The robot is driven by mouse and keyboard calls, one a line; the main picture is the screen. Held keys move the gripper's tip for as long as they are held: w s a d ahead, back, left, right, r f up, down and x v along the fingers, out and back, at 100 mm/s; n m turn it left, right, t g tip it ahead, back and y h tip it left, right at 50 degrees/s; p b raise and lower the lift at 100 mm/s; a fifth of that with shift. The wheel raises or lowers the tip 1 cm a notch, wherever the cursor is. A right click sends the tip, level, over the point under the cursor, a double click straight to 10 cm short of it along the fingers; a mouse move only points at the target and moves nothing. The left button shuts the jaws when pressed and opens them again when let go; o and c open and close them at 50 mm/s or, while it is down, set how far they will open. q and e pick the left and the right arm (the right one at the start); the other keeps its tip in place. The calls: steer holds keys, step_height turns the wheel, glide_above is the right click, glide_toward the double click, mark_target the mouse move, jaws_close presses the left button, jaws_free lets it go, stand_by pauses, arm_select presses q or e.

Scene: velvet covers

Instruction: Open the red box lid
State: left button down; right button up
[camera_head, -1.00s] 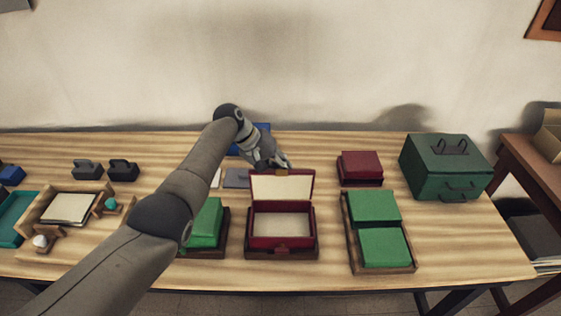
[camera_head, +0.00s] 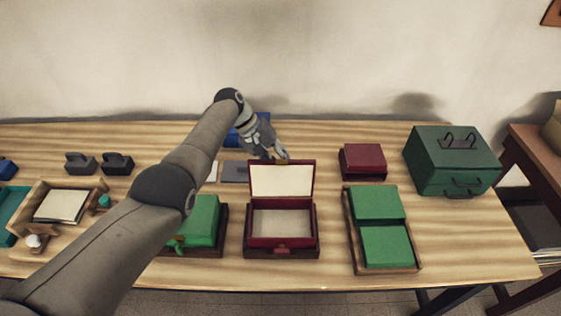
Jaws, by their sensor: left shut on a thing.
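The red box (camera_head: 254,241) stands near the front middle of the table, with a pale, empty-looking interior. Its lid (camera_head: 282,179) is raised upright at the back, with its cream inner side facing me. My left gripper (camera_head: 279,157) is behind the lid's top edge, at a small brass-coloured tab there. It is shut on the lid at that edge; the fingertips are small and partly hidden. My right gripper is not in view.
Green boxes stand close on both sides, at left (camera_head: 203,220) and in a wooden tray (camera_head: 414,268) at right. A closed dark red box (camera_head: 363,161) and a large green case (camera_head: 450,165) stand behind right. The wall is close behind the table.

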arm_select(q)
steer(key=c, duration=1.5)
jaws_free()
steer(key=shift+s+f, duration=0.1)
steer(key=shift+f, duration=0.2)
steer(key=shift+o, duration=1.2)
steer(key=shift+d, duration=0.1)
steer(key=shift+r, duration=0.1)
steer(key=shift+a+r, duration=0.2)
steer(key=shift+r, duration=0.05)
steer(key=v, duration=1.1)
steer(key=shift+r, duration=0.2)
steer(key=shift+a+f, duration=0.1)
